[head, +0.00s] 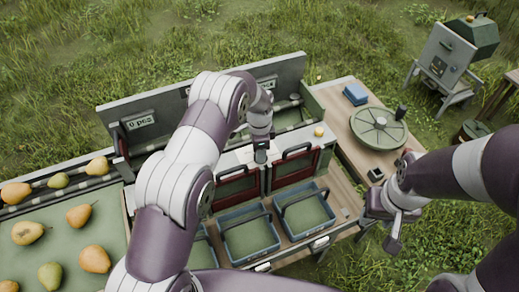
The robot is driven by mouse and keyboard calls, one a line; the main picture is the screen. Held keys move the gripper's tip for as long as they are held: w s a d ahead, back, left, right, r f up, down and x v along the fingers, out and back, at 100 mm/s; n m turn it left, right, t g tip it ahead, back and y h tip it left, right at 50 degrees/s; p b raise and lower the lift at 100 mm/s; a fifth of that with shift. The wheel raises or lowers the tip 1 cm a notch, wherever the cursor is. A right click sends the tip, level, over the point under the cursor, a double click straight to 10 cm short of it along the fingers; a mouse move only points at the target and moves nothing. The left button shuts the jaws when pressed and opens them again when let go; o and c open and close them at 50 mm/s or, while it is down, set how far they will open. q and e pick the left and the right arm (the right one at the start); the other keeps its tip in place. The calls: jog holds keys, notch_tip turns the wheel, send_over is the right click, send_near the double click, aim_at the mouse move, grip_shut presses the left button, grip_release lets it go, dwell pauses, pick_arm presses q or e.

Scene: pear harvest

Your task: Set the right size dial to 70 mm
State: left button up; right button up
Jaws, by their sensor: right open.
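The sorting machine (160,98) stands across the middle, with a small panel reading "0 pcs" (142,122) on its back wall. I cannot make out the right size dial or its setting. A small yellowish round thing (319,131) sits at the machine's right end; I cannot tell what it is. My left gripper (261,155) points down at the machine's middle, just above the dark red gates, and covers what lies beneath. Its finger opening is too small to tell. My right gripper (388,226) is open and empty, in front of the right table, apart from the machine.
Blue-rimmed crates (331,228) with green bottoms stand before the gates. Several pears (95,259) lie on the green table at left. The right table (340,112) holds a round green disc (380,127) and a blue box (356,94). A grey-green machine (447,55) stands back right.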

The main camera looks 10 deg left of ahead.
pick_arm(q)
notch_tip(320, 180, up, 9)
jog(key=b, duration=0.2)
jog(key=shift+f+b, duration=0.2)
jog(key=shift+b, duration=0.1)
notch_tip(320, 180, up, 4)
jog(key=shift+r+p, duration=0.1)
jog(key=shift+p, duration=1.05)
